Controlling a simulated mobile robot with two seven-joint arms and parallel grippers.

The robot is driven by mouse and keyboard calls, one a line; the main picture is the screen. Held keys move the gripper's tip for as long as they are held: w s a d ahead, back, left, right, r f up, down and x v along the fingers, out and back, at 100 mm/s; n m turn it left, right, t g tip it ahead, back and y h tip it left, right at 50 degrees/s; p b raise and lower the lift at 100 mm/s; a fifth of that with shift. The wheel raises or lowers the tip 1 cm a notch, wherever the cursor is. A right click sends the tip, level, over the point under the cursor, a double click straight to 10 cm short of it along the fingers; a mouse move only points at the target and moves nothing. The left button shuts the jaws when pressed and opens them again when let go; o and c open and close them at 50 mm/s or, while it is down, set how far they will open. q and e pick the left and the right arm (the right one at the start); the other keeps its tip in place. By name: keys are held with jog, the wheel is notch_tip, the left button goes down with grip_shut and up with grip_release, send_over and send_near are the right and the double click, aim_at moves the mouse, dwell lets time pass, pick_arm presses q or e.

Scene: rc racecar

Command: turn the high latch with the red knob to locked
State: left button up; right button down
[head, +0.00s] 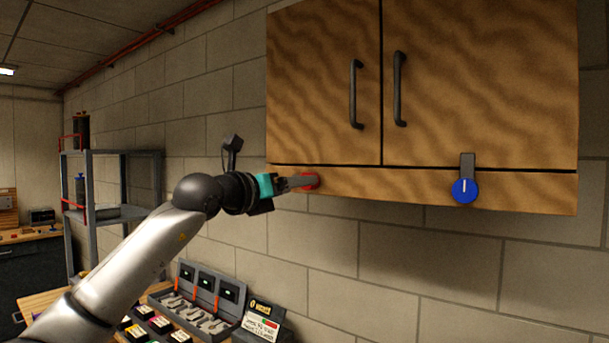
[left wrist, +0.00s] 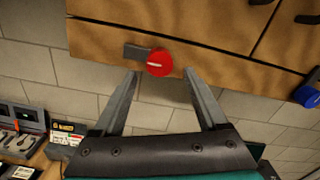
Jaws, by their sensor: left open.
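My left gripper (head: 303,181) is at the knob. In the left wrist view my left gripper (left wrist: 161,72) is open, with one fingertip on each side of the knob below it. Contact cannot be told. My right gripper is not in view.
A blue knob (head: 464,190) with its grey bar (head: 467,160) pointing up sits farther right on the same strip. Two dark door handles (head: 355,94) are above. A bench with chargers (head: 205,300) is below, and a metal shelf (head: 115,214) stands left.

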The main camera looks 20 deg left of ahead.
aim_at(310, 187)
pick_arm(q)
jog(key=shift+p+x, duration=0.7)
jog(key=shift+x, duration=1.3)
grip_shut()
